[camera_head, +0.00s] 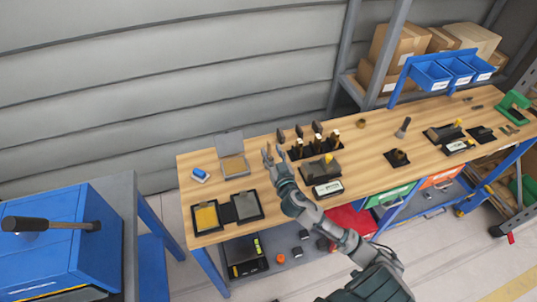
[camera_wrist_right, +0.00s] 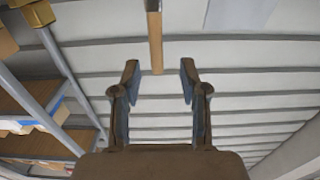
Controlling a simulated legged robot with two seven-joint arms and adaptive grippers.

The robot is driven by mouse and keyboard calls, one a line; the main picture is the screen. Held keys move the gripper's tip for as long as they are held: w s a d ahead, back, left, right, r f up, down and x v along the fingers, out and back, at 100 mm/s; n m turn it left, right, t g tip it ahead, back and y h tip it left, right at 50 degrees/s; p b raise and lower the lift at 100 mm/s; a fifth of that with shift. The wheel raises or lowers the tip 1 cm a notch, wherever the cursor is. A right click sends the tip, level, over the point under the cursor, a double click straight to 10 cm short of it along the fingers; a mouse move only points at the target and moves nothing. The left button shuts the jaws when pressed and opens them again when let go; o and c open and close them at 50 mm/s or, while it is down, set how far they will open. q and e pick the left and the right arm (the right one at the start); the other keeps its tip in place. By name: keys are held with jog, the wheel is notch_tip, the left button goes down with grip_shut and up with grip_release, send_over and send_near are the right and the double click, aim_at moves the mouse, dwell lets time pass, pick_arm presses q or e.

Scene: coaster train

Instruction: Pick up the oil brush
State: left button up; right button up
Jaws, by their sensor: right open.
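Several upright brush-like tools with dark tops (camera_head: 299,132) and yellowish lower parts stand in a dark holder on the wooden workbench (camera_head: 365,135). They are too small for me to tell which is the oil brush. My right gripper (camera_head: 268,154) is open and empty, just left of the holder and above the bench. In the right wrist view its two fingers are apart (camera_wrist_right: 160,78). A wooden strip, perhaps a handle (camera_wrist_right: 155,40), hangs from the top edge there, ahead of and between the fingertips; I cannot tell its distance. My left gripper is not in view.
A grey open box (camera_head: 233,165), a blue-and-white item (camera_head: 200,175) and a yellow-filled tray (camera_head: 206,217) lie left of my gripper. Blue bins (camera_head: 430,75) stand at the back right. The bench's middle right has bare room.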

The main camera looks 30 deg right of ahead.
aim_at(271, 146)
jog(key=w, duration=0.1)
jog(key=w+d, duration=0.2)
jog(key=w, duration=0.1)
jog(key=shift+w+f, duration=0.1)
jog(key=shift+f, duration=0.2)
jog(key=shift+a+r, duration=0.2)
jog(key=shift+a, duration=0.55)
jog(key=shift+c, duration=1.4)
grip_shut()
jog(key=shift+d+f, duration=0.1)
jog(key=shift+d, duration=0.6)
jog(key=shift+a+r, duration=0.1)
jog(key=shift+r, duration=0.1)
jog(key=r, duration=0.3)
jog(key=r+p, duration=0.1)
jog(key=r, duration=0.5)
jog(key=shift+a+r+p, duration=0.1)
jog(key=shift+a+p, duration=0.15)
jog(key=shift+p, duration=0.15)
jog(key=shift+r, duration=0.25)
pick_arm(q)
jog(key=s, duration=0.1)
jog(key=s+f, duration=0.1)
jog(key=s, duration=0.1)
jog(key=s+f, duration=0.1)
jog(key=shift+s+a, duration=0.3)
pick_arm(e)
jog(key=shift+d, duration=0.15)
